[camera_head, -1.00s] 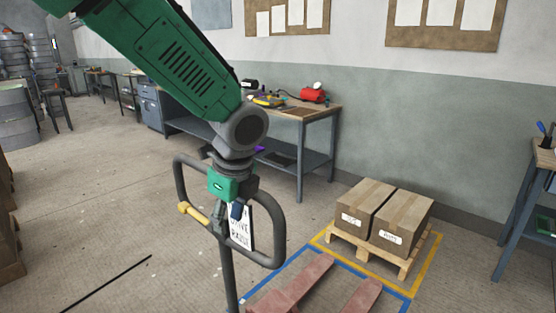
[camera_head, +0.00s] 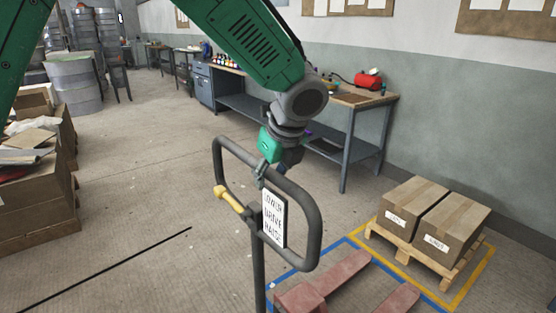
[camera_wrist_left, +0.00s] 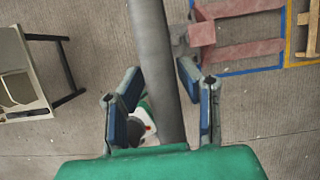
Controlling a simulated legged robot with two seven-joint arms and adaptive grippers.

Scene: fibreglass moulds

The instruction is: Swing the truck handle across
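The truck handle (camera_head: 318,232) is a dark grey loop on an upright stem, with a yellow lever (camera_head: 229,198) and a white sign (camera_head: 273,218) reading LOWER, DRIVE, RAISE. My left gripper (camera_head: 262,170) is at the middle of the loop's top bar, pointing down, its body just above the bar. In the left wrist view, my left gripper (camera_wrist_left: 160,72) is open, with its blue-padded fingers on either side of the grey handle bar (camera_wrist_left: 156,60). A gap shows at the right finger; contact at the left finger is unclear. My right gripper is not in view.
The truck's red forks (camera_head: 335,280) lie inside a blue floor outline. A pallet (camera_head: 405,246) with two cartons (camera_head: 425,215) stands in a yellow outline beyond. A workbench (camera_head: 345,120) runs along the wall. Boxes (camera_head: 45,200) are stacked at the left.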

